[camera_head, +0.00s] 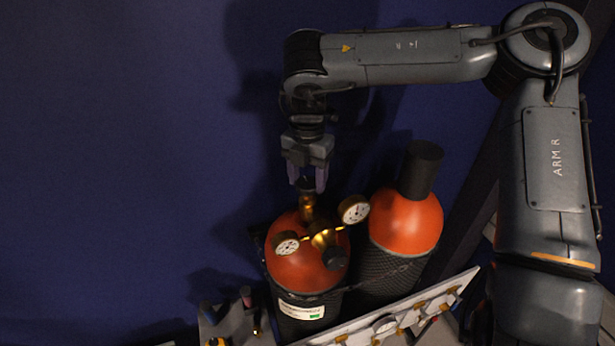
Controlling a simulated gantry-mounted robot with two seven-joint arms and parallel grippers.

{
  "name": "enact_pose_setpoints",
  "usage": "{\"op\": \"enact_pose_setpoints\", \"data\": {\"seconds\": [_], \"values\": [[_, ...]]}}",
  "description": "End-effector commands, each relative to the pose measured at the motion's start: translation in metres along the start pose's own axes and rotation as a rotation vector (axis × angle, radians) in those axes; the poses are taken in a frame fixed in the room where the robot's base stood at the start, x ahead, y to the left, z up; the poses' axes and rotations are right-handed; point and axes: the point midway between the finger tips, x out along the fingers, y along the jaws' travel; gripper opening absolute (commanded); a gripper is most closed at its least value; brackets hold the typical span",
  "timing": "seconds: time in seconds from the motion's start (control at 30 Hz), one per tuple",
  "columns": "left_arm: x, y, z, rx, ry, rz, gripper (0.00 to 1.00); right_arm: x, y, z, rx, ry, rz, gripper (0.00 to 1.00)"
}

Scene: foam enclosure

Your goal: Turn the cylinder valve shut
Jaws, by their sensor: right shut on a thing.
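The cylinder valve (307,204) is a brass stem with a dark knob (305,184), on top of the left orange-topped gas cylinder (292,273). A brass regulator (323,237) with two round white gauges is attached to it. My right gripper (307,184) points down from above, with one finger on each side of the dark knob. It is shut on the knob. The fingers hide part of the knob. My left gripper is not in the view.
A second orange cylinder (405,222) with a black cap (420,168) stands close on the right. A pale panel (400,312) with gauges and brass fittings runs along the front. Small items stand on a grey holder (232,322) at lower left. The space left of the cylinders is clear.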

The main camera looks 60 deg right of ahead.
Motion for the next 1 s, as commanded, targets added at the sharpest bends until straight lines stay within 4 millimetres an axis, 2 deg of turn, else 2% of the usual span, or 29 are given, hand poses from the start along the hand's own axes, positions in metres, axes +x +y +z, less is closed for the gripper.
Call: {"op": "enact_pose_setpoints", "data": {"seconds": [0.23, 0.27, 0.4, 0.77, 0.87, 1.0], "values": [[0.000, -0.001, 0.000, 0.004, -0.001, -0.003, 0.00, -0.001, 0.000, -0.001, 0.001, 0.001, 0.001, 0.26], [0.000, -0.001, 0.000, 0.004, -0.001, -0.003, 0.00, -0.001, 0.000, -0.001, 0.001, 0.001, 0.001, 0.60], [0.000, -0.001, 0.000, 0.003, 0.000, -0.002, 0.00, -0.001, 0.000, 0.000, 0.000, 0.001, 0.001, 0.81], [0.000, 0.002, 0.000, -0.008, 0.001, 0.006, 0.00, -0.003, 0.000, 0.000, 0.000, -0.001, 0.001, 0.82], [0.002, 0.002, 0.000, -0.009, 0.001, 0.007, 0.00, -0.010, 0.001, 0.000, 0.000, -0.003, 0.002, 0.82], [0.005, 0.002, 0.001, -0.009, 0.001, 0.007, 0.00, -0.029, 0.001, 0.000, 0.001, -0.003, 0.004, 0.82]]}}
